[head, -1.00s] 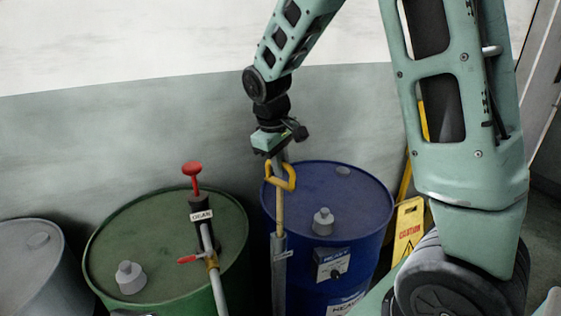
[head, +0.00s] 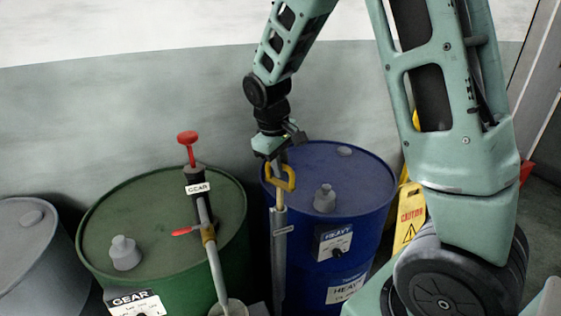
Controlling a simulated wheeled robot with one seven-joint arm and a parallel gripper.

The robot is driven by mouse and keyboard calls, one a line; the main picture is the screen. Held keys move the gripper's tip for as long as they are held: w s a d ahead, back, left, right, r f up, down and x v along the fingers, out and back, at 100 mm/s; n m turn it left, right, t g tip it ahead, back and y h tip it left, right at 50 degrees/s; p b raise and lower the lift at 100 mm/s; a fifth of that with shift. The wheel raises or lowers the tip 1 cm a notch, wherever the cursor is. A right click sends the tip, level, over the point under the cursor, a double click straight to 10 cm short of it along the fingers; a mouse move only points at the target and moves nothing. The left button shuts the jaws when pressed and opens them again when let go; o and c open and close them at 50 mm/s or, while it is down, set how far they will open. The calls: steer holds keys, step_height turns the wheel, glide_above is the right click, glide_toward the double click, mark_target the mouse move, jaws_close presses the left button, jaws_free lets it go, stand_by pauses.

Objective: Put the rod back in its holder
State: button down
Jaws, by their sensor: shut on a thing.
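The rod (head: 280,197) hangs upright below my gripper (head: 279,160), with a yellow loop handle (head: 291,177) at its top. My gripper is shut on the rod near this handle. The rod's lower part runs into or along an upright grey tube (head: 279,250) with a small label, in front of the blue drum (head: 350,185). I take the grey tube to be the holder. The bottom of the tube is cut off by the picture's lower edge, and the fingertips are small and partly hidden.
A green drum (head: 130,215) labelled GEAR stands at the left, with a red-handled pump (head: 198,186) on it. A grey drum (head: 22,245) is at the far left. A yellow caution sign (head: 410,212) stands right of the blue drum. A wall is close behind.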

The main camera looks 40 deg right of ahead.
mark_target(280, 183)
steer(key=shift+f+b, duration=2.05)
steer(key=shift+f, duration=1.4)
steer(key=c, duration=1.3)
jaws_free()
steer(key=shift+c, duration=0.2)
steer(key=a+r+b, duration=0.2)
steer(key=a+r, duration=0.1)
steer(key=r, duration=1.4)
steer(key=s+a+f+n+y, duration=0.1)
steer(key=s+a+f+n, duration=0.1)
steer(key=s+a+f, duration=0.35)
steer(key=s+a+f+n+y, duration=0.1)
steer(key=s+a+f, duration=0.1)
steer(key=s+a, duration=0.65)
steer(key=s+a+f+n, duration=0.2)
steer(key=s+a+f, duration=0.4)
steer(key=s, duration=0.4)
steer(key=shift+s+a+y, duration=0.15)
steer(key=shift+a+y, duration=0.25)
steer(key=shift+a, duration=0.35)
